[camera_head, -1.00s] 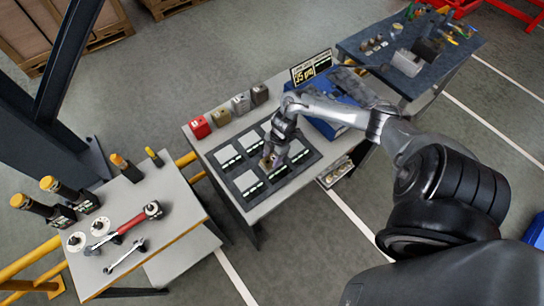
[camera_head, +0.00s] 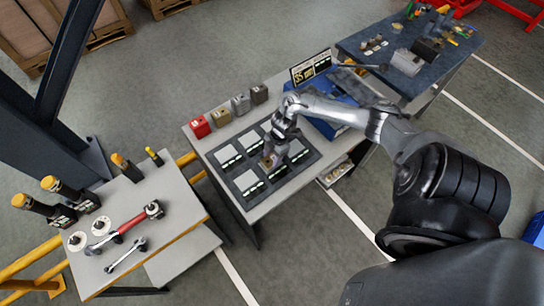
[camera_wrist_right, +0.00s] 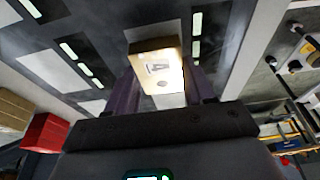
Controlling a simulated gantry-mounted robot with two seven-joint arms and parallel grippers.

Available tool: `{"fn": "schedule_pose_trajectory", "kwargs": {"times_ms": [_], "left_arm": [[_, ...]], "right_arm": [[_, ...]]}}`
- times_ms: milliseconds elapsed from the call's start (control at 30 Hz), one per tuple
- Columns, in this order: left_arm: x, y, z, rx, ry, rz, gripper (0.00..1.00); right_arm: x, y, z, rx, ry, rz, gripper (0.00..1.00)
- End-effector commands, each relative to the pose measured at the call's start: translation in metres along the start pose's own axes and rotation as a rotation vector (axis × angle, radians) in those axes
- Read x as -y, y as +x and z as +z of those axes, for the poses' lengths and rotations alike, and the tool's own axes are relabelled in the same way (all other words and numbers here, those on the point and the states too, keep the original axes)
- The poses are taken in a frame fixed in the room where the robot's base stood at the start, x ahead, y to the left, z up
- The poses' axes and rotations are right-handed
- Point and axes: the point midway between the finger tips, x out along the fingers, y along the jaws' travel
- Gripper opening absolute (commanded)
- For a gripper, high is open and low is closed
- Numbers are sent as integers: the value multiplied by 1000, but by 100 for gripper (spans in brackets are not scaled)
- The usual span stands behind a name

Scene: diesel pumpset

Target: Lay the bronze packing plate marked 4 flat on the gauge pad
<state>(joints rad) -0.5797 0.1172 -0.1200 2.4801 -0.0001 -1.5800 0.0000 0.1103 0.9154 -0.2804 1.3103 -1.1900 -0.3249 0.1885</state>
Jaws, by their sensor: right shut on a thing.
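The bronze packing plate (camera_wrist_right: 158,66), marked 4, is between the fingers of my right gripper (camera_wrist_right: 163,82) in the right wrist view. The gripper is shut on it, and the numbered face shows to the camera. In the head view my right gripper (camera_head: 274,154) is over the black tray (camera_head: 232,187), with a small brown bit of the plate (camera_head: 268,161) showing below it. The tray holds several pale square pads. I cannot tell which is the gauge pad, or whether the plate touches anything. My left gripper is not in view.
A tool table (camera_head: 180,205) is at left; a dark workbench (camera_head: 375,65) is at back right.

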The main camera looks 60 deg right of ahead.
Motion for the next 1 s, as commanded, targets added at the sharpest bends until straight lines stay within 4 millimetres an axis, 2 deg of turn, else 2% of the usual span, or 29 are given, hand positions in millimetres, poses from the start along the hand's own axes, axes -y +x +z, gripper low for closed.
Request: {"fn": "schedule_pose_trajectory", "kwargs": {"times_ms": [633, 1000], "left_arm": [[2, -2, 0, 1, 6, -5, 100], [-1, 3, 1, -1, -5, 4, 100]], "right_arm": [[-1, -1, 0, -1, 0, 2, 0], [-1, 7, 2, -1, 0, 2, 0]]}}
